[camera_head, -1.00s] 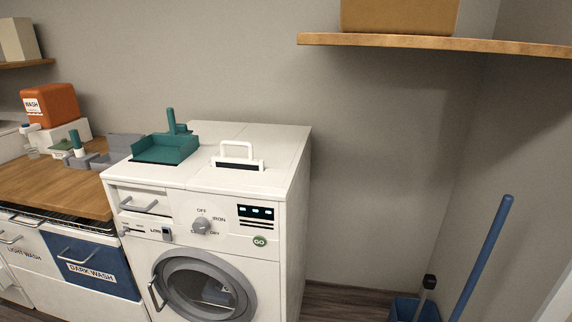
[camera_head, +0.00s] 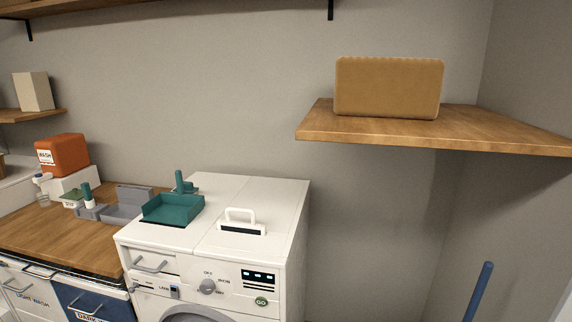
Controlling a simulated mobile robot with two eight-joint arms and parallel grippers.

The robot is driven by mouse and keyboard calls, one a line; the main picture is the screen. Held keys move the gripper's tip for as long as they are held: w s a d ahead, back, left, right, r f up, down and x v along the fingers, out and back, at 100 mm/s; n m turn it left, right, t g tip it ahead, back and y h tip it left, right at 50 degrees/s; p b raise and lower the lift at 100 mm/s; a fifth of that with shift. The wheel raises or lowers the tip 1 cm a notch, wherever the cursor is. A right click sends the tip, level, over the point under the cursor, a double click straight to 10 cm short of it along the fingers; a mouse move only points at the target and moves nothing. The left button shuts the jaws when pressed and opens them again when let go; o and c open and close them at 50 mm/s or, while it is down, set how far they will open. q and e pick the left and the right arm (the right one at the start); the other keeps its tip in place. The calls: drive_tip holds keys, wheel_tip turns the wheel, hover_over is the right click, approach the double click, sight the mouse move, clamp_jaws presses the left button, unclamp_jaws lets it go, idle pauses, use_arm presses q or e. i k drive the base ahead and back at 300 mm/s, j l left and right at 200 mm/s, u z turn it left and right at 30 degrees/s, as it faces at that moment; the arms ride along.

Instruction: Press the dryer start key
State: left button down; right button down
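The white dryer (camera_head: 277,271) stands at the lower middle of the head view. Its round green GO key (camera_head: 261,301) is on the front panel at the right, below a small dark display (camera_head: 258,277). A grey selector knob (camera_head: 207,287) sits left of the key, with OFF and IRON labels around it. The door below is mostly cut off by the lower edge of the picture. Neither of my grippers shows in this view.
A wooden shelf (camera_head: 480,135) with a tan box (camera_head: 389,88) juts out at the upper right. A teal tray (camera_head: 172,211) and a white handle (camera_head: 240,217) are on the dryer top. A blue pole (camera_head: 478,293) stands at the right.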

sight(262, 301)
drive_tip(key=k+l+u, duration=0.6)
drive_tip(key=k, duration=0.3)
drive_tip(key=j, duration=0.1)
